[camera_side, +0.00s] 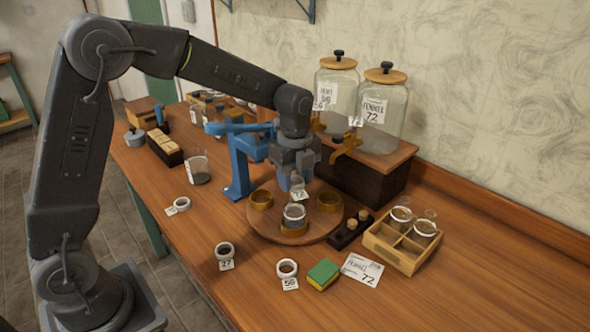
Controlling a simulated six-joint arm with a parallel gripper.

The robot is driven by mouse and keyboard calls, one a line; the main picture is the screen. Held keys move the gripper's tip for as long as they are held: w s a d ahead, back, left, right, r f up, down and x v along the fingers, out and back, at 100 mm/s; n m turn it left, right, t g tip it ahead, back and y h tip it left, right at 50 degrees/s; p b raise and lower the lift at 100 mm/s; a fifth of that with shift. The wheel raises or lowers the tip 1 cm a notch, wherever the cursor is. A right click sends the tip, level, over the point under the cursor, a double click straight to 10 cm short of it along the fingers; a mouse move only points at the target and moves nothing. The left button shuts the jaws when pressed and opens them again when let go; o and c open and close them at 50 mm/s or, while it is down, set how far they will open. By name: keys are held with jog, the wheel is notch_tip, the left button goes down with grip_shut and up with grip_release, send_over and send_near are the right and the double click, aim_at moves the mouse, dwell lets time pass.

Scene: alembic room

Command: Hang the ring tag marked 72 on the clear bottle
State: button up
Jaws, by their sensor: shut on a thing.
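My gripper (297,177) points down over the round wooden stand (262,229) and is shut on a small ring tag (299,194). Its white label hangs below the fingers and seems to read 72, though it is small. The clear bottle (294,217) stands upright directly below, in the front brass cup of the stand, with something dark inside. The fingers and label hide its top, so I cannot tell whether the ring is around its neck. Other ring tags lie on the table: one marked 27 (226,254), one marked 56 (288,271), and one unreadable (179,205).
A blue stand (239,165) rises close left of my gripper. Two large labelled jars (383,110) stand on a wooden box behind. A divided crate (399,247) with glass bottles is right. A sponge (323,274) and a Fennel 72 card (362,269) lie in front.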

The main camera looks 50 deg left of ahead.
aim_at(295, 195)
jog(key=shift+f, duration=2.5)
jog(key=o, duration=1.3)
jog(key=shift+r, duration=4.5)
